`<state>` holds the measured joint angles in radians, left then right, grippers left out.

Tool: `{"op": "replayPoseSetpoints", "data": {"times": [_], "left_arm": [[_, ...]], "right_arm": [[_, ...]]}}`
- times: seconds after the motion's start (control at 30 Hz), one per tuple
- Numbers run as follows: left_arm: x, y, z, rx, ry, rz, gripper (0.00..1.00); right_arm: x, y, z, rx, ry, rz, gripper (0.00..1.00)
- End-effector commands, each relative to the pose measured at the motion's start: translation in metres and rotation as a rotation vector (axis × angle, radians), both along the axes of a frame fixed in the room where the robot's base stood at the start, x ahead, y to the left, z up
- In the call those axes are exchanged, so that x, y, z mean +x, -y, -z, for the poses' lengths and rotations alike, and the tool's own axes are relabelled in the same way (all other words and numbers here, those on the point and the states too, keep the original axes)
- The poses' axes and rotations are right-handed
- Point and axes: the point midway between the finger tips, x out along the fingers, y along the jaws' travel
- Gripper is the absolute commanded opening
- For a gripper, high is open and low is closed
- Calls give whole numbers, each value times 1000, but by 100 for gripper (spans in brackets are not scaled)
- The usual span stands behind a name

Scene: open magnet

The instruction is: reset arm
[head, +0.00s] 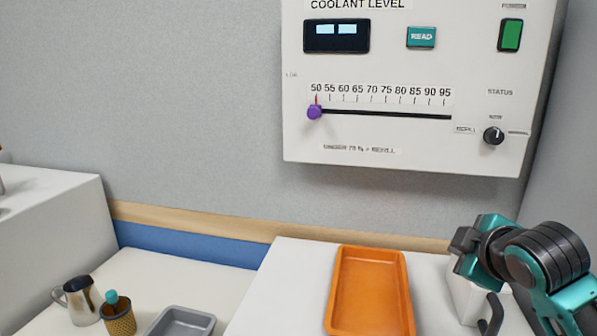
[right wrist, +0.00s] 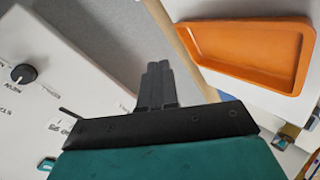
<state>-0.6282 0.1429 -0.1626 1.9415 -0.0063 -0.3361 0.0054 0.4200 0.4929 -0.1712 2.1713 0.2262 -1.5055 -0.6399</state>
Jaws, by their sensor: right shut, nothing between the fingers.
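My right gripper (head: 466,240) is in the lower right of the head view, at the end of a teal and black arm, below the coolant panel (head: 420,140). In the right wrist view its two dark fingers (right wrist: 157,84) are together with nothing between them. It appears clear of the panel, whose edge and black knob show at the left of that view. My left gripper does not show in either view.
An orange tray (head: 370,290) lies on the white surface left of my right arm. The panel has a purple slider (head: 314,112) near 50 and a black knob (head: 493,136).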

Motion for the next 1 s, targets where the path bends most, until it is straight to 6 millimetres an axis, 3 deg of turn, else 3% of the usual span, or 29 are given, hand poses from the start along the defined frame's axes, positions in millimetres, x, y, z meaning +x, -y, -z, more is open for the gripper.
{"op": "replayPoseSetpoints", "data": {"times": [0.03, 0.1, 0.33, 0.5, 0.77, 0.8, 1.0], "left_arm": [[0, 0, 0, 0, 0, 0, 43], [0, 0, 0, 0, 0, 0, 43], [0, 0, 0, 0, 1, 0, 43], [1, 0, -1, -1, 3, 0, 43], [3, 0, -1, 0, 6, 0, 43], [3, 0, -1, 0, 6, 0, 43], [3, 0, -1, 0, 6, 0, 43]], "right_arm": [[-16, -10, 33, 58, -58, 18, 0], [-38, -20, 68, 134, -125, 57, 0], [-128, -47, 164, 369, -346, 239, 0], [-196, -58, 206, 500, -481, 406, 0], [-280, -66, 236, 619, -627, 642, 0], [-286, -67, 240, 632, -635, 667, 0], [-250, -74, 267, 689, -498, 577, 0]]}}
